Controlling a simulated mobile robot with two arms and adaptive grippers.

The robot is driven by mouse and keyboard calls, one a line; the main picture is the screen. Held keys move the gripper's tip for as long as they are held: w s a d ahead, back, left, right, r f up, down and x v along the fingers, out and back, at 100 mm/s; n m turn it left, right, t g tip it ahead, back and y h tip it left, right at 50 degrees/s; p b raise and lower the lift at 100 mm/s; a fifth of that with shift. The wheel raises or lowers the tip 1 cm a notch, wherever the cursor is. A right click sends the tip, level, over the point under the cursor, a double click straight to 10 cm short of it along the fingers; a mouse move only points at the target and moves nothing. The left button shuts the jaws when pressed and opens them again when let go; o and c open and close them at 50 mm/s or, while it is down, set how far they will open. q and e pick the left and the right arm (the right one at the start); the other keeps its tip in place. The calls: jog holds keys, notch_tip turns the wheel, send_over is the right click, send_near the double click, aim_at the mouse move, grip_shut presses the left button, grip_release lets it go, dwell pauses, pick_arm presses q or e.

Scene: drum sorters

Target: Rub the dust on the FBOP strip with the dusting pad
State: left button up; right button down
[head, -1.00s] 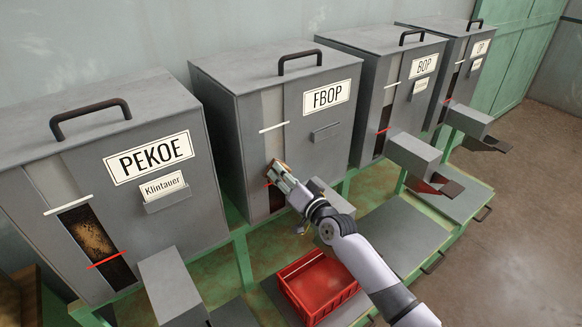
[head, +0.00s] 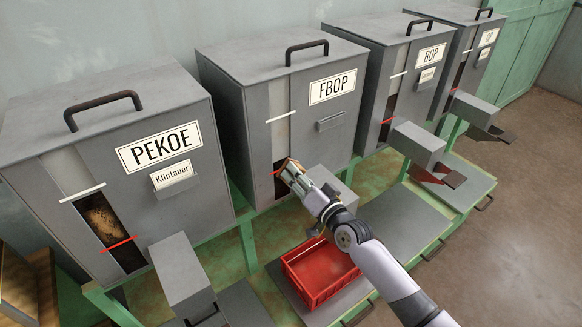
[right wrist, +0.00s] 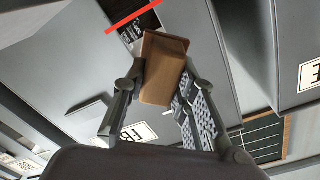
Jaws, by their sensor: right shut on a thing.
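The FBOP strip (head: 280,139) is a tall narrow window in the front of the grey FBOP box (head: 241,115). It looks pale and clouded in its upper part and dark near the bottom, with a white mark and a red mark across it. My right gripper (head: 290,170) is at the lower part of the strip, beside the red mark, and hides some of it. It is shut on the dusting pad (right wrist: 166,66), a brown block between the fingers in the right wrist view. I cannot tell whether the pad touches the strip. My left gripper is not in view.
The PEKOE box (head: 120,200) stands left, the BOP box (head: 370,95) right, with another box beyond. Grey chutes (head: 180,272) jut out below the boxes. A red crate (head: 322,272) sits on a grey platform below my right arm. The floor at right is clear.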

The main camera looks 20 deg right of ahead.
jog(key=shift+s+d, duration=0.1)
jog(key=shift+s, duration=0.3)
jog(key=p+v, duration=0.1)
jog(key=v, duration=0.2)
jog(key=shift+r, duration=0.1)
jog(key=shift+w, duration=0.1)
dwell(0.4)
